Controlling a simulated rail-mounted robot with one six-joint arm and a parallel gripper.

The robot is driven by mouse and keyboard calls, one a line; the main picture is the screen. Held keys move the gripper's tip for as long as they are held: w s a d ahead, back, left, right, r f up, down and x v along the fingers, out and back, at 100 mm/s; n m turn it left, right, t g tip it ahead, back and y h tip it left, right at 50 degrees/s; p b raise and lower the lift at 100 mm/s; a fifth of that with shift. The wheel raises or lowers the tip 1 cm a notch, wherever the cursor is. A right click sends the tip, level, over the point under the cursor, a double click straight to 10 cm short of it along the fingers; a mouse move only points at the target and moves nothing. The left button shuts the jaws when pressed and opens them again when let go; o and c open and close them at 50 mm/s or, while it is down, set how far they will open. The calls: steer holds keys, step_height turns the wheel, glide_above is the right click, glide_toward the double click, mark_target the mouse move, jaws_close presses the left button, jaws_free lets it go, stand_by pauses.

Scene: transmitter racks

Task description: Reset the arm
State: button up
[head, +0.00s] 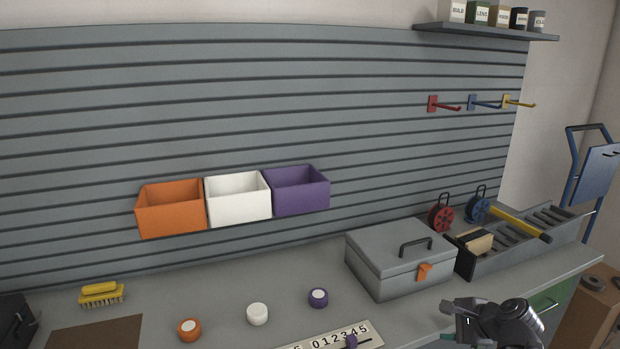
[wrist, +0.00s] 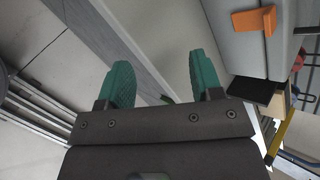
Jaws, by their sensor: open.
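My gripper shows in the wrist view (wrist: 160,80) with its two green fingers apart and nothing between them. In the head view my arm's wrist end is at the lower right, in front of the workbench edge.
Orange (head: 170,210), white (head: 238,200) and purple (head: 297,192) bins hang on the slatted wall. Orange, white and purple round knobs (head: 257,314) and a numbered slider (head: 340,338) are on the bench (head: 225,275). A divided tray (head: 500,255) stands right of the toolbox.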

steer(key=s+a+f+n+g+h+p, duration=0.1)
steer(key=s+a+n+g+h, duration=0.1)
steer(key=a+n, duration=0.7)
steer(key=s+a+f+n+g+h+p, duration=0.1)
steer(key=s+a+n+g+h+p, duration=0.1)
steer(key=s+a+n+g, duration=0.3)
steer(key=a+n+g, duration=0.1)
steer(key=a+n, duration=0.3)
steer(key=shift+s+a+h, duration=0.2)
steer(key=shift+s+h, duration=0.1)
steer(key=shift+h, duration=0.1)
